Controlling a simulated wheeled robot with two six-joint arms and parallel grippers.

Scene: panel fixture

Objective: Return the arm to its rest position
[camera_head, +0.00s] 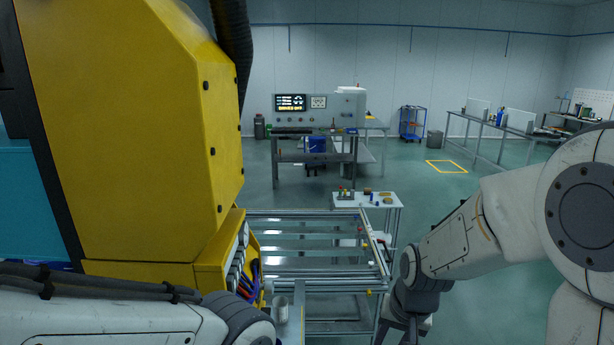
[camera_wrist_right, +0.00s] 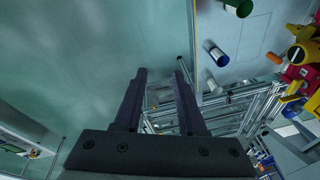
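My right arm comes in from the right in the head view and bends down beside the fixture frame. My right gripper (camera_head: 405,328) hangs at the bottom edge there, partly cut off. In the right wrist view my right gripper (camera_wrist_right: 160,72) has its two dark fingers apart, with nothing between them. The metal fixture frame (camera_head: 320,213) lies left of it in the head view and shows beyond the fingers in the wrist view. My left arm crosses the bottom left corner of the head view. Its gripper is out of sight.
A large yellow machine (camera_head: 140,130) fills the left side, close to my left arm. A small table (camera_head: 350,202) with small parts stands behind the frame. A console bench (camera_head: 330,105) stands farther back. Open green floor (camera_head: 480,235) lies right of the frame.

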